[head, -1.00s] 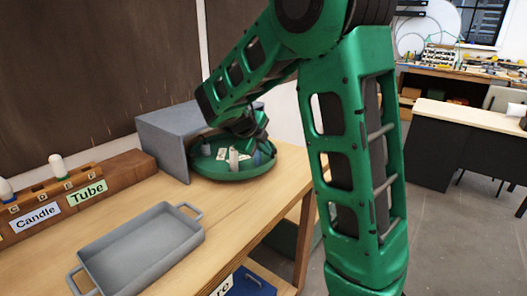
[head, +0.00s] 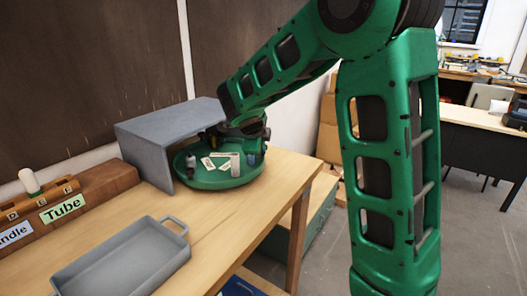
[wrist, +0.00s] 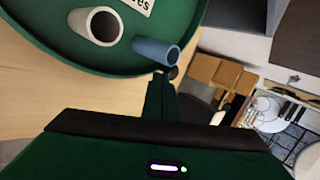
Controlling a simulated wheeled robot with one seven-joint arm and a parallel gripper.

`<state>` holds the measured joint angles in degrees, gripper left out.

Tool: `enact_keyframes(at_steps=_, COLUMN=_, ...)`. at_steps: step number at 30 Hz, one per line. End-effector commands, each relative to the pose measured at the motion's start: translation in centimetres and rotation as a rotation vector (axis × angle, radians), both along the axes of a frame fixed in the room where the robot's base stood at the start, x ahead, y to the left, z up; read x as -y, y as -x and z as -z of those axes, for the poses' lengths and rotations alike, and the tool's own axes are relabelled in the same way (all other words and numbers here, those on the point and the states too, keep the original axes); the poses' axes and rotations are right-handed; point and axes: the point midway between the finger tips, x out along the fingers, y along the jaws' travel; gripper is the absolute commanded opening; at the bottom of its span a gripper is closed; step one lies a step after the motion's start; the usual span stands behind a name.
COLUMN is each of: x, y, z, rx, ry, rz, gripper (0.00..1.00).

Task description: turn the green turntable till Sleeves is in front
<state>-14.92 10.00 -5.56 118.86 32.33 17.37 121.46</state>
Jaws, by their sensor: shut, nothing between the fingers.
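The green turntable (head: 214,184) is a round rimmed tray at the far end of the bench, partly under a grey cover. Small pale cards (head: 222,163) lie on it, too small to read in the head view. In the wrist view, the turntable (wrist: 45,45) holds a white tube (wrist: 102,25) and a blue tube (wrist: 157,50). A white label (wrist: 140,4) beside them is cut off and ends in "es". My gripper (wrist: 165,78) is shut and empty at the turntable's rim, near the blue tube; I cannot tell whether it touches.
The grey cover (head: 150,145) stands over the turntable's back left side. A grey handled tray (head: 125,262) lies on the near bench. A wooden rack (head: 95,190) with a "Tube" label stands at the left. The bench (head: 225,215) between tray and turntable is clear.

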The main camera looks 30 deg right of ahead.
Motion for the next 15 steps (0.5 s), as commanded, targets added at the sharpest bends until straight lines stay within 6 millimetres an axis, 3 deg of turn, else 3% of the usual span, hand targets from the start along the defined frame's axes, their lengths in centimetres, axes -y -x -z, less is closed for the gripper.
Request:
enact_keyframes(at_steps=10, x=-0.1, y=0.2, z=0.0, rx=0.000, ry=0.001, rz=0.001, gripper=0.00)
enact_keyframes(at_steps=15, x=-1.0, y=1.4, z=-0.3, rx=-0.001, ry=0.000, rz=0.004, gripper=0.00)
